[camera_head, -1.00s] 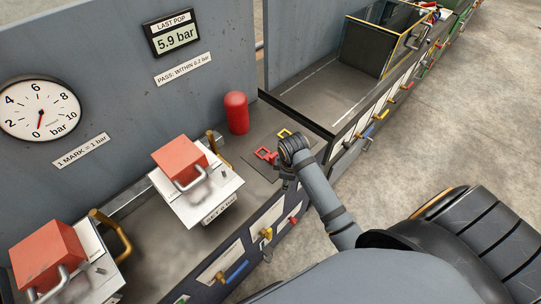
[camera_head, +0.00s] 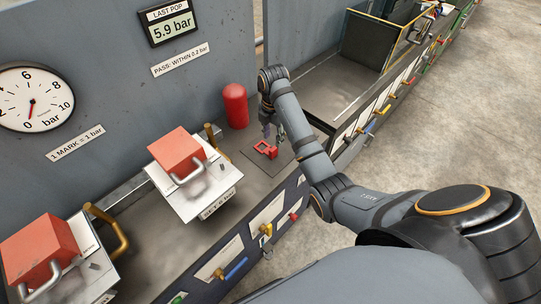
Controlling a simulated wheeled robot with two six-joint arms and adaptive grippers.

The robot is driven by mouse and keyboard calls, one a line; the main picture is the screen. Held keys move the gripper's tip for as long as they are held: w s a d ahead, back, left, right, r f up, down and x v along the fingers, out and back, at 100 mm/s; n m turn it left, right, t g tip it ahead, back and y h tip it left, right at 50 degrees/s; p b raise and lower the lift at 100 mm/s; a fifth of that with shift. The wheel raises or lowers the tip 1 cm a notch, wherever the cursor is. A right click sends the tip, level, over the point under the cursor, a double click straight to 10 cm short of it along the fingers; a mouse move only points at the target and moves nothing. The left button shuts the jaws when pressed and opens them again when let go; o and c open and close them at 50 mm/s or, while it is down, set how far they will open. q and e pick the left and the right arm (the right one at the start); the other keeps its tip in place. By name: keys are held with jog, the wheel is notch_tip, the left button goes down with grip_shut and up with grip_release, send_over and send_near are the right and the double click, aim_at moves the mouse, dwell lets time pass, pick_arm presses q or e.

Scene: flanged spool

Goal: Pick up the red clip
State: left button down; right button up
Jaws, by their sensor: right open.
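The red clip (camera_head: 265,149) lies flat on a dark mat (camera_head: 252,158) on the bench, right of the middle unit. My right gripper (camera_head: 273,134) points down just behind and above the red clip. Its fingers are apart with nothing seen between them, and the clip shows clear in front of them. My left gripper is not in view.
A red cylinder (camera_head: 235,106) stands against the wall, left of my right gripper. Two metal units with red blocks, a near one (camera_head: 40,256) and a middle one (camera_head: 178,153), stand to the left. A dark box (camera_head: 377,46) stands farther back.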

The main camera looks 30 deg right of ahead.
aim_at(274, 149)
notch_tip(274, 149, down, 2)
jog(key=shift+w+f+b, duration=0.1)
jog(key=shift+f+b, duration=0.1)
jog(key=shift+b, duration=0.25)
jog(key=f+b, duration=0.2)
jog(key=f, duration=0.1)
jog(key=f+b, duration=0.1)
jog(key=shift+s+f, duration=0.3)
jog(key=shift+s, duration=0.05)
jog(key=shift+w+f, duration=0.1)
jog(key=shift+f, duration=0.15)
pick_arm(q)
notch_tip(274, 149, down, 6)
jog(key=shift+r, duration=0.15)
pick_arm(e)
jog(key=shift+r, duration=0.1)
jog(key=shift+c, duration=1.1)
grip_shut()
